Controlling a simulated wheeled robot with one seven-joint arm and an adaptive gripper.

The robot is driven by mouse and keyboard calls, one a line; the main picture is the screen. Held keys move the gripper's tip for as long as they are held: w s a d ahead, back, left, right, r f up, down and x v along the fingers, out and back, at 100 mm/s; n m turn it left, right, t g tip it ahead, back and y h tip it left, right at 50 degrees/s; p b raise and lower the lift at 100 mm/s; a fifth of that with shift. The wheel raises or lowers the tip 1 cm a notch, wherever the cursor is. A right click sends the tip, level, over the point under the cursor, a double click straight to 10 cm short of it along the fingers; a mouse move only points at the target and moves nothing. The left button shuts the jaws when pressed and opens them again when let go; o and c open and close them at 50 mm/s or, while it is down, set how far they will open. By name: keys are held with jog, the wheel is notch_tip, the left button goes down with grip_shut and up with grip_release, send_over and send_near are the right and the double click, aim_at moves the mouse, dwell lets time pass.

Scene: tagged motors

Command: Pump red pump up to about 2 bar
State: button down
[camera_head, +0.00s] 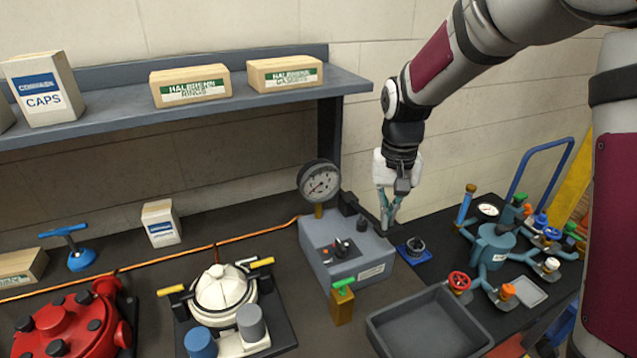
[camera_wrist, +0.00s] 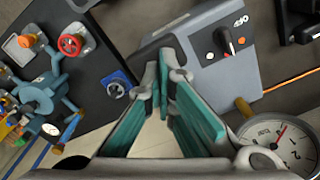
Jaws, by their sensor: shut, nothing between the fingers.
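A red round housing with dark knobs (camera_head: 72,328) stands at the lower left in the head view; I cannot tell whether it is the red pump. A round gauge (camera_head: 320,183) stands at the back of a grey control box (camera_head: 345,262) with a dark switch (camera_head: 341,248). The gauge also shows in the wrist view (camera_wrist: 280,140); its needle is too small to read surely. My gripper (camera_head: 387,226) is shut and empty, pointing down beside the box's back right corner. Its teal fingers meet in the wrist view (camera_wrist: 163,62).
A blue square mount with a dark ring (camera_head: 414,250) lies right of the box. A grey tray (camera_head: 430,325), a green-handled brass valve (camera_head: 342,302) and a blue manifold with coloured valves (camera_head: 495,245) are nearby. A blue T-handle (camera_head: 75,250) and white pot (camera_head: 220,290) stand left.

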jog(key=shift+f+b, duration=0.35)
jog(key=shift+f, duration=1.1)
jog(key=shift+r+p, duration=1)
jog(key=shift+r, duration=1.65)
jog(key=shift+f, duration=0.15)
jog(key=shift+f+b, duration=0.55)
jog(key=shift+f, duration=1.9)
jog(key=shift+r+p, duration=0.85)
jog(key=shift+r, duration=1.75)
